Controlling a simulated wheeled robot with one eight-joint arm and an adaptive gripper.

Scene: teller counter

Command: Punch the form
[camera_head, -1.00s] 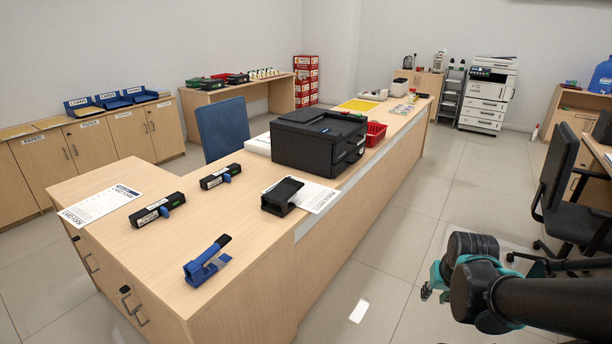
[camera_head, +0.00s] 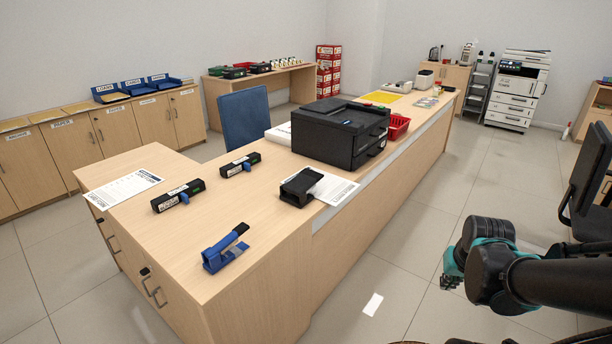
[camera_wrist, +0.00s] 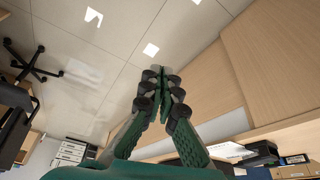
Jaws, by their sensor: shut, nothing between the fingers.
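A printed white form (camera_head: 126,187) lies flat near the left end of the counter (camera_head: 215,205). A second printed sheet (camera_head: 334,188) lies partly under a small black device (camera_head: 300,188) in front of the printer. A blue tool with a raised lever (camera_head: 225,248), which looks like a hole punch, stands near the front corner. Nothing is seen in it. My gripper (camera_head: 452,272) is over the floor right of the counter, well away from these things. In the wrist view my gripper (camera_wrist: 161,78) is shut and empty, with floor behind the fingertips.
A black printer (camera_head: 341,132) and a red basket (camera_head: 398,127) stand farther back. A blue chair (camera_head: 244,117) is behind the counter, a dark chair (camera_head: 588,180) at right. Floor between is clear.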

